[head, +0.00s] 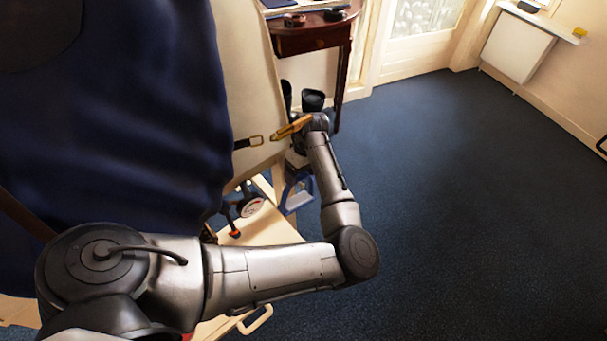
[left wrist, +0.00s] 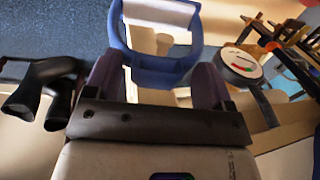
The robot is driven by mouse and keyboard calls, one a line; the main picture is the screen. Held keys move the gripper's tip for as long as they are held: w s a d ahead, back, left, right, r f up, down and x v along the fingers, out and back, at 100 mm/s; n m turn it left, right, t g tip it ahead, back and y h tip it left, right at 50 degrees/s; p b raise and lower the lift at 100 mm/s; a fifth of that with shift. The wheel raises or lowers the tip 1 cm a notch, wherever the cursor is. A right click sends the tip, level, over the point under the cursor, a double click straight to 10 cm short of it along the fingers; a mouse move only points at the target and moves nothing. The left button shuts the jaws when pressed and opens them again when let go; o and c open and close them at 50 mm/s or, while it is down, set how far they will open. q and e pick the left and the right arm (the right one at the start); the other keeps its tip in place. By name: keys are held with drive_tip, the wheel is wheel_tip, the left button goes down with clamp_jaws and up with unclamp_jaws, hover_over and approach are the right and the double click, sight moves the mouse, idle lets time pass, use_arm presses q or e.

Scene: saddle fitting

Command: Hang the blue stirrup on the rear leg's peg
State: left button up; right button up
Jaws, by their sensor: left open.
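The blue stirrup (head: 297,196) is low beside the pale wooden stand in the head view. In the left wrist view the stirrup (left wrist: 183,78) fills the upper middle, its opening facing the camera. My left gripper (head: 296,174) points down just above it, partly hidden by my own wrist. In the left wrist view its two dark fingers (left wrist: 158,76) stand apart, one on each side of the stirrup's lower bar. A pale wooden piece (left wrist: 163,42) shows through the opening; I cannot tell whether the stirrup rests on a peg. My right gripper is out of view.
A large cream panel with a buckled strap (head: 249,142) and dark blue cloth (head: 110,120) fill the left. A wooden shelf (head: 262,233) holds a round tin (head: 250,206). Dark boots (head: 312,100) stand behind, under a side table (head: 310,40). Carpet (head: 470,200) at right is clear.

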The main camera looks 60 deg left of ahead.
use_arm(q)
drive_tip(key=p+v, duration=0.2)
drive_tip(key=v, duration=0.1)
drive_tip(key=s+p+v, duration=0.1)
drive_tip(key=v, duration=0.1)
drive_tip(key=shift+w+a+r, duration=0.1)
drive_tip(key=shift+a+r, duration=0.05)
drive_tip(key=shift+r, duration=0.2)
drive_tip(key=p+v, duration=0.3)
drive_tip(key=v, duration=0.5)
drive_tip(key=shift+w, duration=0.45)
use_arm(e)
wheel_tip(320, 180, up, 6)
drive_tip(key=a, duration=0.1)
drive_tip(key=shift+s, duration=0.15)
